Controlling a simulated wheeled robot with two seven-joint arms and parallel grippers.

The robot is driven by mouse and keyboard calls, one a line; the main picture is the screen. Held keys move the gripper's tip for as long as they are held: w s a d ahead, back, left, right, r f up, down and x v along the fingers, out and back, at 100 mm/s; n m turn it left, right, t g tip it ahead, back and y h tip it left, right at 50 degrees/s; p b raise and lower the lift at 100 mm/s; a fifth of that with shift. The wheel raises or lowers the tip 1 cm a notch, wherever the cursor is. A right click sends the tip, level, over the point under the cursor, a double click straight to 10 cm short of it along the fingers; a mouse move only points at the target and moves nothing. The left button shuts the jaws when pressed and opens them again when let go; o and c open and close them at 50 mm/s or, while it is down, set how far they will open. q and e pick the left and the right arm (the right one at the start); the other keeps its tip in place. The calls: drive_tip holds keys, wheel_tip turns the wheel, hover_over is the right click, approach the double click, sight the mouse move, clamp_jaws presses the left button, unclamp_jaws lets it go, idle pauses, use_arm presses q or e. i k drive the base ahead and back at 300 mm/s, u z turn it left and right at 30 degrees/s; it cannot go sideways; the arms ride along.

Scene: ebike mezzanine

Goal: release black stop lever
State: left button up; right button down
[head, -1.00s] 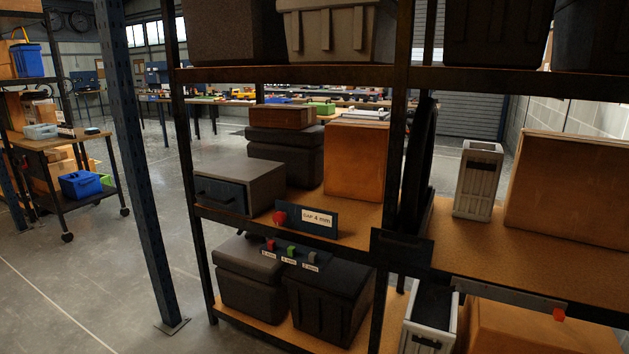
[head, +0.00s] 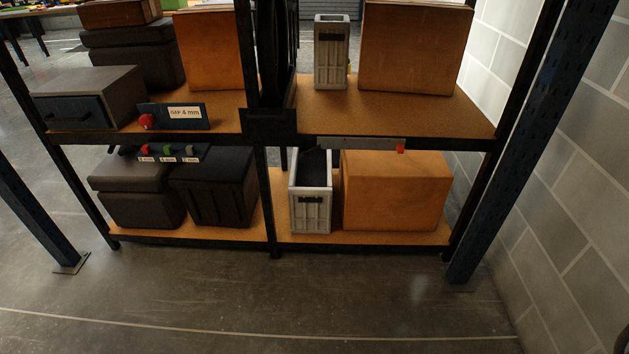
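I cannot pick out a black stop lever for certain. A black block (head: 268,122) sits at the front of the middle upright at the shelf edge. A tall dark upright piece (head: 277,60) stands behind it. A blue panel (head: 190,117) labelled "GAP 4 mm" with a red knob (head: 146,121) is on the left of the upper shelf. Below it, a dark strip carries small red (head: 143,149), green (head: 167,149) and grey (head: 190,150) tabs over white labels. Neither gripper is in view.
The upper shelf (head: 430,118) holds a grey drawer box (head: 92,92), cardboard boxes (head: 415,48) and a white bin (head: 331,62). Dark bins (head: 213,190), another white bin (head: 311,205) and a carton (head: 393,190) fill the lower shelf. The front floor is clear; a block wall (head: 560,200) bounds the right.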

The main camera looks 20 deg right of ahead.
sight(303, 156)
drive_tip(key=k, duration=0.9)
drive_tip(key=z, duration=0.65)
drive_tip(key=i, duration=1.3)
drive_tip(key=u, duration=0.8)
